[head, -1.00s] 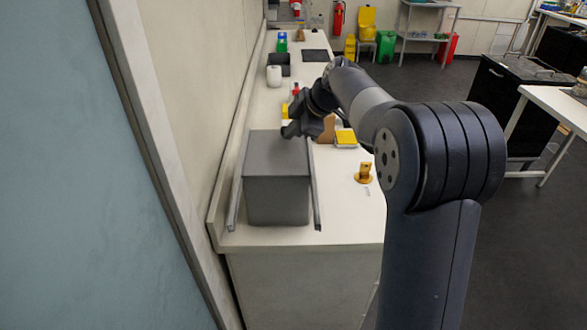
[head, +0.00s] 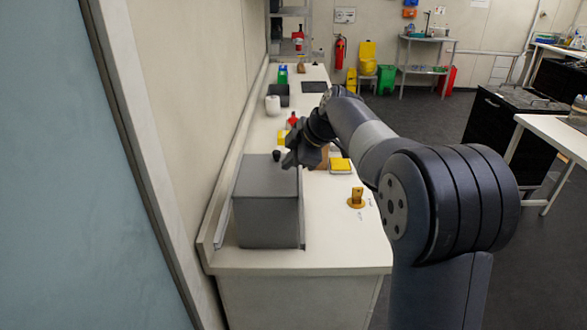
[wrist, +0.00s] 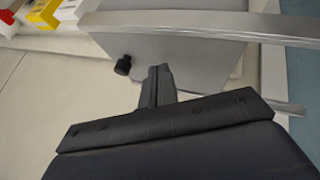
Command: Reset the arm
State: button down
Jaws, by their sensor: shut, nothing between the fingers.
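My gripper (head: 290,161) is at the end of my arm, by the right far side of a grey box (head: 266,222) on the bench. In the wrist view my gripper (wrist: 159,72) has its two dark fingers together, with nothing between them. The grey box (wrist: 185,58) lies beyond the fingertips there, and I cannot tell whether they touch it. A small black knob (wrist: 123,65) shows on the box, left of the fingertips; it also shows in the head view (head: 276,155).
Metal rails (wrist: 200,23) run along the box. A yellow-topped block (head: 340,165), a brass-coloured fitting (head: 356,198), a white container (head: 272,104) and a grey bin (head: 283,91) stand on the white bench (head: 340,240). A wall runs close on the left.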

jog(key=v, duration=0.8)
jog(key=shift+r+b, duration=0.35)
jog(key=shift+r, duration=0.1)
jog(key=shift+w+f, duration=0.1)
